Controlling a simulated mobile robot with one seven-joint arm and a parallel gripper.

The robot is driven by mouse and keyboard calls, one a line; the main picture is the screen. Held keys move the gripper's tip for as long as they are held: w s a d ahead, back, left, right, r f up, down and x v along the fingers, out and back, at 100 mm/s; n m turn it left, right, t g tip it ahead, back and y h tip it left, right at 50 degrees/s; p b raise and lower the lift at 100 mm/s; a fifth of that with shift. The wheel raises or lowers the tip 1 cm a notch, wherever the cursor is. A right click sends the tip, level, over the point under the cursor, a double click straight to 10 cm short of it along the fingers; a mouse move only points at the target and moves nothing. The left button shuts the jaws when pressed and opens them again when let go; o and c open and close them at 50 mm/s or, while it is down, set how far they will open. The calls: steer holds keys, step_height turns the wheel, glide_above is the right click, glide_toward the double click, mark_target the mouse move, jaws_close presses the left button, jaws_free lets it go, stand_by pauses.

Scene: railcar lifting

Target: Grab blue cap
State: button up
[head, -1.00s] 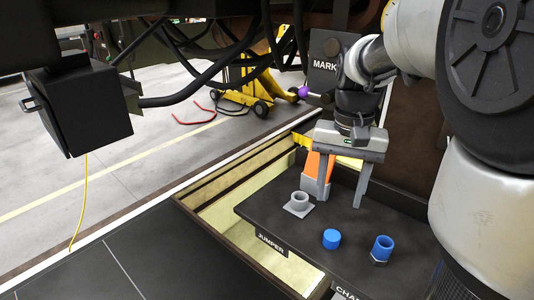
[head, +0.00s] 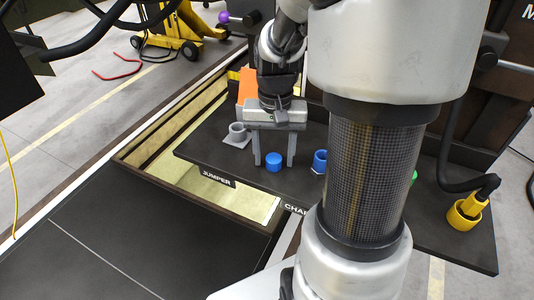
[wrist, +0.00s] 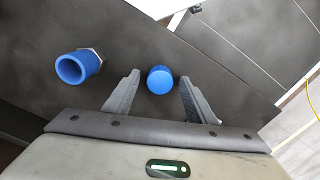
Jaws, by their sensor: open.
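The blue cap (head: 274,161) is a short solid-topped cylinder standing on the dark shelf (head: 205,148). In the wrist view the blue cap (wrist: 160,80) lies between the tips of my two fingers, with a gap on each side. My gripper (head: 273,162) is open and empty, pointing down, with a finger on either side of the cap in the head view. I cannot tell the exact height of the fingertips above the shelf. A hollow blue fitting (wrist: 78,66) with a metal nut stands to the left in the wrist view; in the head view this fitting (head: 320,161) is partly hidden by my arm.
A grey socket on a square base (head: 237,135) stands left of the cap. An orange item (head: 245,85) is behind. A yellow plug and holder (head: 467,210) stand at the shelf's right. The shelf's front edge carries a JUMPER label (head: 217,178).

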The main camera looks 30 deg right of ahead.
steer(key=shift+c, duration=0.5)
steer(key=c, duration=1)
steer(key=shift+r, duration=0.15)
